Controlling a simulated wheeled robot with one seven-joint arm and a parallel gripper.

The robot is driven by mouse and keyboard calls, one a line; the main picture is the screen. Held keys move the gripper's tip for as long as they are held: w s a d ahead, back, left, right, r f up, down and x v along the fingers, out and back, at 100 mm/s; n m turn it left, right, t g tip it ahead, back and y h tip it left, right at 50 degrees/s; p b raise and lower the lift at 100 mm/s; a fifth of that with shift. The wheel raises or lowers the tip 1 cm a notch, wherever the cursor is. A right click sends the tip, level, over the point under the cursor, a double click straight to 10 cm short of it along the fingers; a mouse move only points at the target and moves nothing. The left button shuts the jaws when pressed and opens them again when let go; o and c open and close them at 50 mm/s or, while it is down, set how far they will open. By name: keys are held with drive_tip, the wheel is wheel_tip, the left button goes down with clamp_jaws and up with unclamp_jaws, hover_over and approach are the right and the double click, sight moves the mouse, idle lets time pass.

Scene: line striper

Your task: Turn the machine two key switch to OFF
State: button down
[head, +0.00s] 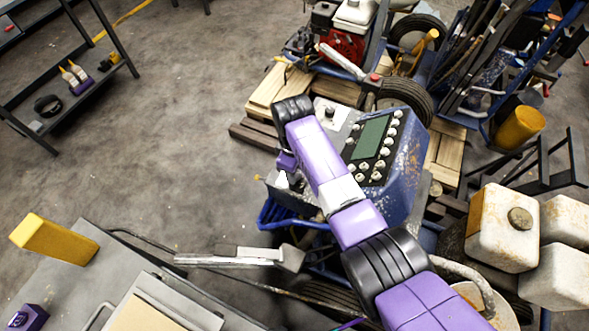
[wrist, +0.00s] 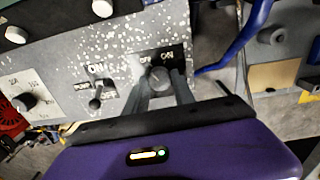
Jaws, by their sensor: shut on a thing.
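The key switch (wrist: 159,77) is a round grey knob on a dark plate in the wrist view. The plate carries an ON label at its right and a partly hidden label at its left. My gripper (wrist: 161,86) is shut on the switch, with one finger on each side of it. In the head view my purple arm reaches to the blue striper console (head: 408,180), and my gripper (head: 284,168) is at the console's left side. The switch is hidden there.
A toggle lever (wrist: 95,104) with an ON label sits left of the switch. A numbered dial (wrist: 25,101) is farther left. The console's screen (head: 369,138) is flanked by several white knobs. A second machine with a red engine (head: 340,42) stands behind. White jugs (head: 502,228) stand at right.

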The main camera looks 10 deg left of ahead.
idle(0.3)
drive_tip(key=c, duration=1.1)
unclamp_jaws()
drive_tip(key=shift+o, duration=0.2)
drive_tip(key=shift+s+r, duration=0.1)
drive_tip(key=shift+r, duration=3.85)
